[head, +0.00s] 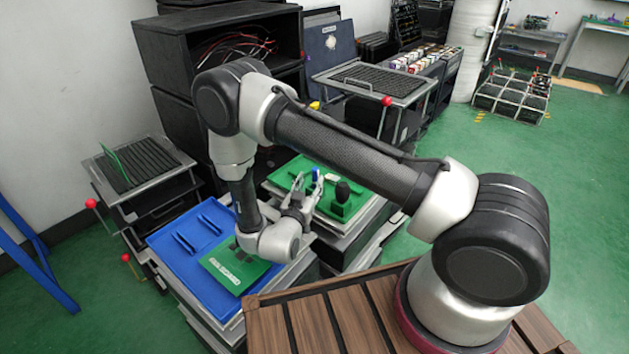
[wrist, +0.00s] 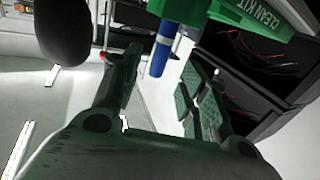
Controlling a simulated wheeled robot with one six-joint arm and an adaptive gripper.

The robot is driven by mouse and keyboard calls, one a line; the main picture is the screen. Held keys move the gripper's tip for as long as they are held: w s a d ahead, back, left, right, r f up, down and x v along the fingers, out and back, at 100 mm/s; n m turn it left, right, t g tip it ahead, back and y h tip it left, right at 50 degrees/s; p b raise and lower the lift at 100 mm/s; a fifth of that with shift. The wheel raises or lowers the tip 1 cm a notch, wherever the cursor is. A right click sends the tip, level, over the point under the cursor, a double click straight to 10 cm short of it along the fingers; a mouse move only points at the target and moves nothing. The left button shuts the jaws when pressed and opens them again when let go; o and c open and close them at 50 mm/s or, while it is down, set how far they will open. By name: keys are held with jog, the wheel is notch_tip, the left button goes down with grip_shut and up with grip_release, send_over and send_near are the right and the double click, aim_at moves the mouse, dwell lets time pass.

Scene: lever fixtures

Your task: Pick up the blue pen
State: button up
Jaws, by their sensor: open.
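The blue pen (wrist: 159,52) sits in a green holder (wrist: 245,15) with white lettering, seen tilted in the wrist view. In the head view the pen (head: 315,175) is a small upright blue shape above the green board (head: 287,177). My gripper (wrist: 166,72) is open, one finger on each side of the pen's line in the wrist view. The pen appears beyond the fingertips; whether it is between them in depth I cannot tell. In the head view my gripper (head: 299,197) is close beside the pen, partly hiding the holder.
A blue tray (head: 188,238) with a green plate (head: 234,270) lies to the left. Dark shelving stands behind.

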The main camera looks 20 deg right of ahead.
jog(key=x, duration=0.6)
jog(key=shift+s+r, duration=0.1)
jog(key=shift+r, duration=0.25)
jog(key=c, duration=0.9)
